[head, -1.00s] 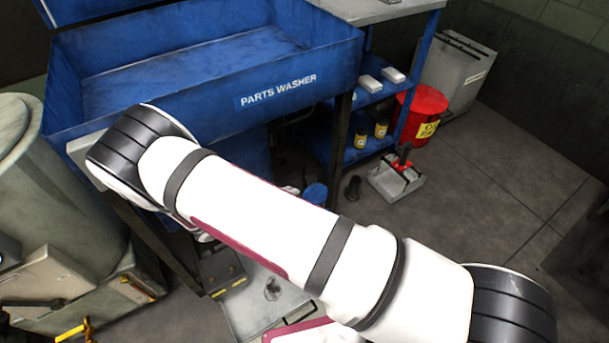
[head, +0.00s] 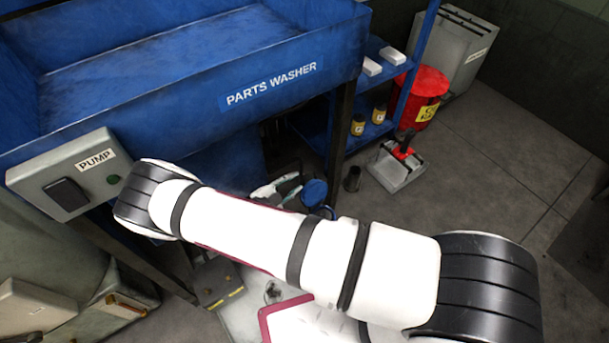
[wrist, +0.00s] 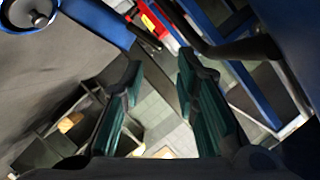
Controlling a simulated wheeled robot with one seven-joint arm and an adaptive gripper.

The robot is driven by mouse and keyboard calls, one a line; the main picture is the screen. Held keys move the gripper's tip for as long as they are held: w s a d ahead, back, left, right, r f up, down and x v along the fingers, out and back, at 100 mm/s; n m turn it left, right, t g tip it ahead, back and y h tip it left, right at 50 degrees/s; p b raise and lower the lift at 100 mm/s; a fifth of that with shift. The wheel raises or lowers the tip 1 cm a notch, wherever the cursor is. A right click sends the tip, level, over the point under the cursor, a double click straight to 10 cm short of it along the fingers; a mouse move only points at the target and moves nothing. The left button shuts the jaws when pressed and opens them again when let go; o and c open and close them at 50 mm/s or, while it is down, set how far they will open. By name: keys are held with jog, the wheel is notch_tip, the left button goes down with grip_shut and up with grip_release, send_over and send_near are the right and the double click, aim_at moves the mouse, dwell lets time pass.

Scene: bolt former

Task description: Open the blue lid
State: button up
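A small round blue piece (head: 314,193), which looks like a lid, shows low under the front of the blue parts washer (head: 200,75). I cannot tell for sure what it covers or whether it is raised. My gripper (head: 290,184) is mostly hidden behind my arm, close to the left of the blue piece in the head view. In the wrist view my gripper (wrist: 160,67) has its two teal-padded fingers apart with nothing between them.
A grey PUMP box (head: 75,172) sits on the washer's front left. At right are a blue shelf (head: 372,130) with bottles, a red bin (head: 425,97) and a grey tool with a red part (head: 397,165). A dark washer leg (head: 340,130) stands near my gripper.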

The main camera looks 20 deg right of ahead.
aim_at(305, 183)
jog(key=b+x, duration=0.1)
jog(key=x, duration=0.5)
jog(key=shift+w+d+f, duration=0.1)
jog(key=shift+w+d, duration=0.1)
jog(key=shift+d, duration=0.15)
grip_shut()
